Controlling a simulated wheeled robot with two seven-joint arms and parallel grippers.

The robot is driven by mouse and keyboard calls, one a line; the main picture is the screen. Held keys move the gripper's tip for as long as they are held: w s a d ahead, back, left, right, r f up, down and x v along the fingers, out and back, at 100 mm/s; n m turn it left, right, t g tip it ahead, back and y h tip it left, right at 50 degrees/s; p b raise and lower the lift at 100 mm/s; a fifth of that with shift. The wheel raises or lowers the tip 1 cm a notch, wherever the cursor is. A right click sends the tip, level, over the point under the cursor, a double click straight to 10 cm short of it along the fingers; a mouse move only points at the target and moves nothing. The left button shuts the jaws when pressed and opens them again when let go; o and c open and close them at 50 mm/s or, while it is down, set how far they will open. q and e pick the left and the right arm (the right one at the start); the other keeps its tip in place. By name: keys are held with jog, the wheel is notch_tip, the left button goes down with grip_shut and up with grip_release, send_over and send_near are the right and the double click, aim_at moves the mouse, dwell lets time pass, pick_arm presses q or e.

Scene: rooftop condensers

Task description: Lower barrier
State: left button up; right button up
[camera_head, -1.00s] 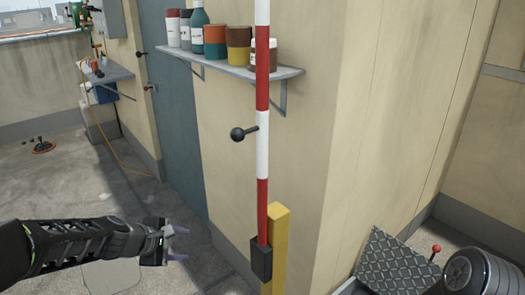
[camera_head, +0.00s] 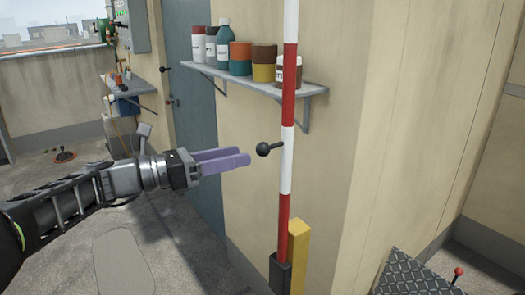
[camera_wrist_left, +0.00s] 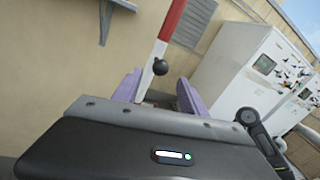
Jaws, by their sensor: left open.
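The red and white striped barrier pole (camera_head: 288,130) stands upright in the head view, its foot in a dark bracket (camera_head: 280,272) beside a yellow post (camera_head: 298,250). A black ball knob (camera_head: 263,149) sticks out from the pole to the left on a short stem. My left gripper (camera_head: 248,160) is open and empty, its purple fingers pointing right, just left of the knob and apart from it. In the left wrist view the knob (camera_wrist_left: 160,67) lies ahead between the two fingers (camera_wrist_left: 158,92). My right gripper is not in view.
A wall shelf (camera_head: 250,84) with several cans and bottles is behind the pole. A second shelf (camera_head: 130,86) is at the left by a blue-grey door (camera_head: 193,110). A checker-plate lid (camera_head: 410,275) is at the lower right. White cabinets (camera_wrist_left: 250,65) show in the wrist view.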

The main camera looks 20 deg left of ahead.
aim_at(262, 148)
pick_arm(q)
jog(key=x, duration=0.7)
jog(key=shift+c, duration=0.3)
grip_shut()
dwell(1.0)
